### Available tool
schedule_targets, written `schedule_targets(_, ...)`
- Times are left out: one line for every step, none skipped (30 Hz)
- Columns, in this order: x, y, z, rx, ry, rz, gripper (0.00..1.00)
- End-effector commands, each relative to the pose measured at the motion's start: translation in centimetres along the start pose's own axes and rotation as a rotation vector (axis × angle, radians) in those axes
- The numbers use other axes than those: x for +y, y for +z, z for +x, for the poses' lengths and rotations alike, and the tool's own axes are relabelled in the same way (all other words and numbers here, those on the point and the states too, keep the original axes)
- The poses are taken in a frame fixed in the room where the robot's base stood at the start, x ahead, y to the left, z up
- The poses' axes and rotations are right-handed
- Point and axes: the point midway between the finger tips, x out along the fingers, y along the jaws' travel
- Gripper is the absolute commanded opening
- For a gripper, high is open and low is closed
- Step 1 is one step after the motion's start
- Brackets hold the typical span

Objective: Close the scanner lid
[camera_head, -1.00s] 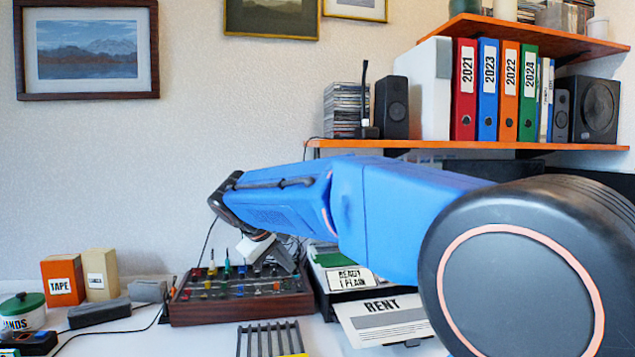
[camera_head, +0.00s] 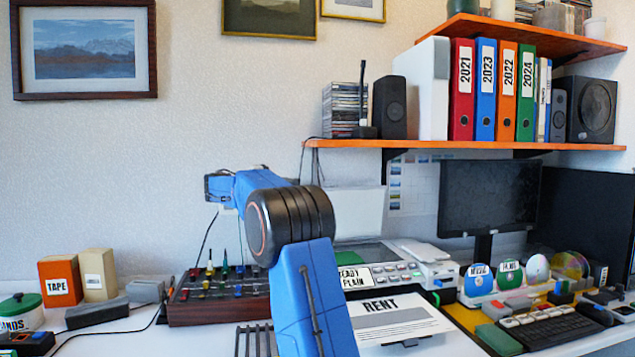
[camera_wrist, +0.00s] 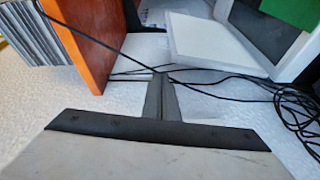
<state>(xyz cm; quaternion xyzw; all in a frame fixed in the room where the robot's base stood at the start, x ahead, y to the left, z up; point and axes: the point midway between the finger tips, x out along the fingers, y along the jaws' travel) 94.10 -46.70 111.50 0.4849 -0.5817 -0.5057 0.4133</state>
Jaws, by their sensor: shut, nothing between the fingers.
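The scanner (camera_head: 395,272) stands on the desk, right of centre in the head view, with its buttons and dark glass partly showing. Its lid (camera_head: 357,212) seems to be the pale panel standing upright behind it, raised and partly hidden by my arm. In the wrist view a white-framed body with a dark inset (camera_wrist: 222,50), probably the scanner and its lid, lies at upper right. My gripper (camera_wrist: 163,88) is shut and empty, apart from that white frame. In the head view my arm's end is up near the wall, left of the lid, its fingertips unclear.
A shelf (camera_head: 450,144) with folders and speakers overhangs the back; its orange board (camera_wrist: 85,40) and loose black cables (camera_wrist: 290,105) are near my gripper in the wrist view. A mixer panel (camera_head: 215,298) stands left. A RENT paper (camera_head: 395,318) lies in front of the scanner.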

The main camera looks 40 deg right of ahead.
Motion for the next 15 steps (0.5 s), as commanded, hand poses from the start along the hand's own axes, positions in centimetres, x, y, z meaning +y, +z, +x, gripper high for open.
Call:
schedule_targets(0.1, -0.7, 0.3, -0.007, 0.025, 0.004, 0.00)
schedule_targets(0.1, -1.0, 0.4, -0.010, 0.036, 0.007, 0.00)
schedule_targets(0.3, -1.3, 0.5, -0.013, 0.050, 0.010, 0.00)
schedule_targets(0.4, -1.4, 0.6, -0.015, 0.057, 0.012, 0.00)
schedule_targets(0.4, -1.5, 0.6, -0.017, 0.063, 0.013, 0.00)
schedule_targets(0.5, -1.6, 0.7, -0.019, 0.069, 0.014, 0.00)
schedule_targets(0.5, -1.7, 0.8, -0.019, 0.071, 0.015, 0.00)
schedule_targets(0.5, -1.7, 1.0, -0.020, 0.073, 0.015, 0.00)
schedule_targets(0.6, -1.7, 1.3, -0.020, 0.073, 0.015, 0.00)
schedule_targets(0.6, -1.6, 1.6, -0.020, 0.073, 0.015, 0.00)
schedule_targets(0.6, -1.6, 1.9, -0.020, 0.072, 0.014, 0.00)
schedule_targets(0.6, -1.6, 2.4, -0.020, 0.072, 0.014, 0.00)
schedule_targets(0.7, -1.6, 2.8, -0.021, 0.072, 0.014, 0.00)
schedule_targets(0.7, -1.6, 3.3, -0.021, 0.072, 0.014, 0.00)
schedule_targets(0.7, -1.5, 4.0, -0.021, 0.072, 0.014, 0.00)
